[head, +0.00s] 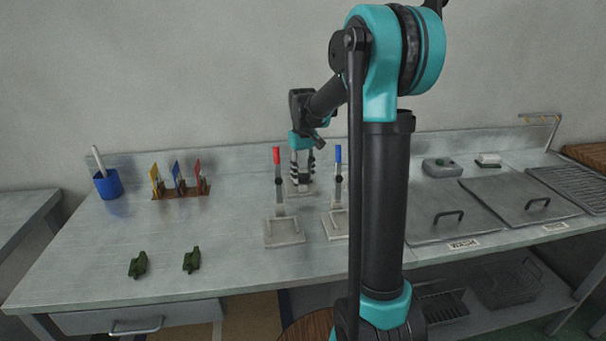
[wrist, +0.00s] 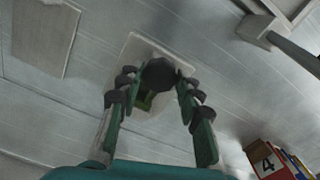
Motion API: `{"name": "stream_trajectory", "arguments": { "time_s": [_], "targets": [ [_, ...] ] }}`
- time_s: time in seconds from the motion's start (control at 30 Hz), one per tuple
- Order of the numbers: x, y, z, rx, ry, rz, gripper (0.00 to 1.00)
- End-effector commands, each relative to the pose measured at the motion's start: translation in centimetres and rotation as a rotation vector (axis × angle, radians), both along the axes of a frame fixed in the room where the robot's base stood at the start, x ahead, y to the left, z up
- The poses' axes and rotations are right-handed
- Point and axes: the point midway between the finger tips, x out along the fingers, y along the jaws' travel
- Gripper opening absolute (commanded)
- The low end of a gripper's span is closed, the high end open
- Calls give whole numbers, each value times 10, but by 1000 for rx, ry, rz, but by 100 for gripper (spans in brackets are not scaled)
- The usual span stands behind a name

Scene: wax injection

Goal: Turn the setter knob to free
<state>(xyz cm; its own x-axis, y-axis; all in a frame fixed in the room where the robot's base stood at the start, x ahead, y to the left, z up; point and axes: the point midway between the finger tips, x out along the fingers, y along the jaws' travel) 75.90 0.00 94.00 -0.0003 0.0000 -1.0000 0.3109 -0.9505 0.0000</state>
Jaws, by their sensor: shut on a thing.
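My gripper (head: 302,168) points down over a pale base plate (head: 301,189) near the back of the bench. In the wrist view, a dark round knob (wrist: 158,73) sits between the fingertips of my gripper (wrist: 157,78), which are shut on its sides. The knob stands over the pale square plate (wrist: 133,46), with a green part (wrist: 146,102) showing just below it. No marking that tells the knob's setting can be made out. In the head view the knob is hidden by the fingers.
A blue cup (head: 108,185) and a rack of coloured cards (head: 180,188) are at left. Two green pieces (head: 138,265) (head: 192,260) lie in front. Lidded basins (head: 450,212) are at right.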

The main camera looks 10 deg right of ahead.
Motion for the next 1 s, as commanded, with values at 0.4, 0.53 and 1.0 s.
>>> {"name": "stream_trajectory", "arguments": {
  "time_s": [0.4,0.53,1.0],
  "targets": [
    [0,0,0,0,-1,330,6],
    [0,0,0,0,-1,397,6],
    [0,0,0,-1,-1,486,6]
  ]
}}
